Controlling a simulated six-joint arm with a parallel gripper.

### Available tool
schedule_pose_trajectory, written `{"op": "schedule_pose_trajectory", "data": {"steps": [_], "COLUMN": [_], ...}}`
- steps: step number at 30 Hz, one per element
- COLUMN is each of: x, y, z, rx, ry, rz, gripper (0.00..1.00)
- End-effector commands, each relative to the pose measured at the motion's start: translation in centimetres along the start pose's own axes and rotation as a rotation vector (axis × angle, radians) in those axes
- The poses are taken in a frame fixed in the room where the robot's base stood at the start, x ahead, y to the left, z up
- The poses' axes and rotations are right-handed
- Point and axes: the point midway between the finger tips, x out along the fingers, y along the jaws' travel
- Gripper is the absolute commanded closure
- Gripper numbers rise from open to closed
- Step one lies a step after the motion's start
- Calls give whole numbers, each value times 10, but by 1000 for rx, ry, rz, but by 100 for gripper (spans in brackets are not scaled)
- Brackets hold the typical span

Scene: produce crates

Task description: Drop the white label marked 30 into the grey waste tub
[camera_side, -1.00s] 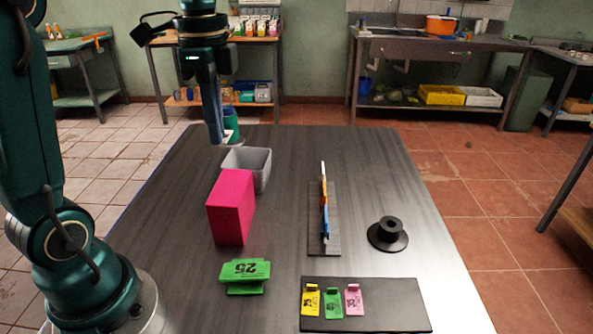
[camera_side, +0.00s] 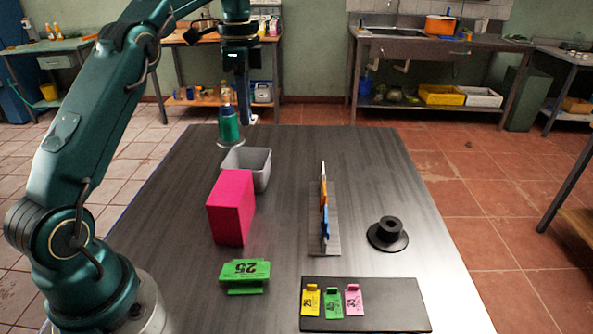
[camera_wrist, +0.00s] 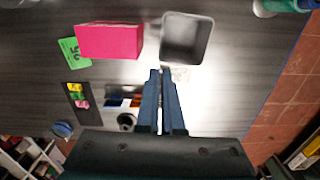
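A tall pink box (camera_side: 230,207) stands in front of the tub. A rack (camera_side: 325,240) holds white, orange and blue pieces. A black spool (camera_side: 388,234), a dark board (camera_side: 390,305) with tags, and a teal bottle (camera_side: 229,126) are around.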

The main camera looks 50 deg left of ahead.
Motion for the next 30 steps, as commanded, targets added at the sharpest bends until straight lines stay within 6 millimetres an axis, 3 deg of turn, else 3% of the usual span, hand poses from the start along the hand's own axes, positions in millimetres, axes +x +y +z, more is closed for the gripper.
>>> {"op": "schedule_pose_trajectory", "data": {"steps": [6, 20, 30], "x": [29, 48, 84], "y": [-20, -21, -20], "z": [6, 9, 9], "rx": [-25, -34, -34], "ry": [-1, 0, -1], "rz": [4, 0, 1], "gripper": [100, 100, 100]}}
